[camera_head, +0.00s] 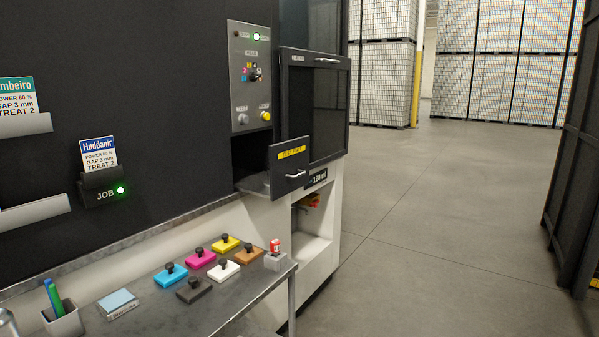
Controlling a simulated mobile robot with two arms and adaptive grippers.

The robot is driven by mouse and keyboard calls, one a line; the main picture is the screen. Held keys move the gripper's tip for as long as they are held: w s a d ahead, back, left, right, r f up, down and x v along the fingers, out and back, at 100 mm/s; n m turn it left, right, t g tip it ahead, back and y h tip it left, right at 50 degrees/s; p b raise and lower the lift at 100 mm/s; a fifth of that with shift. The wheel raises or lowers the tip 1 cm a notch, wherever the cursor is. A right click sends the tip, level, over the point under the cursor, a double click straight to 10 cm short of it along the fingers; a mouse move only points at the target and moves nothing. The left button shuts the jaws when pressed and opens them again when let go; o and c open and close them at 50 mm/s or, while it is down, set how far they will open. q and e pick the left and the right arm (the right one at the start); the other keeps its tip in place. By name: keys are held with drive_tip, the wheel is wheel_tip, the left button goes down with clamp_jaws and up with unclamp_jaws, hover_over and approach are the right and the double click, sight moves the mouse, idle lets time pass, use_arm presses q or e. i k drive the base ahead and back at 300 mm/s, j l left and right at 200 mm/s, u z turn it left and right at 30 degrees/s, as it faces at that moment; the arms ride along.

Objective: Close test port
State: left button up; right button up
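The test port (288,165) is a dark drawer front with a yellow label and a light bar handle (296,174). What lies inside is hidden by the front. Neither of my grippers is in view.
A control panel (250,77) and a dark windowed door (315,105) are above the port. The floor to the right (430,230) is clear.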

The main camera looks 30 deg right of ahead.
sight(287, 167)
drive_tip(key=z, duration=1.05)
drive_tip(key=i+u, duration=0.1)
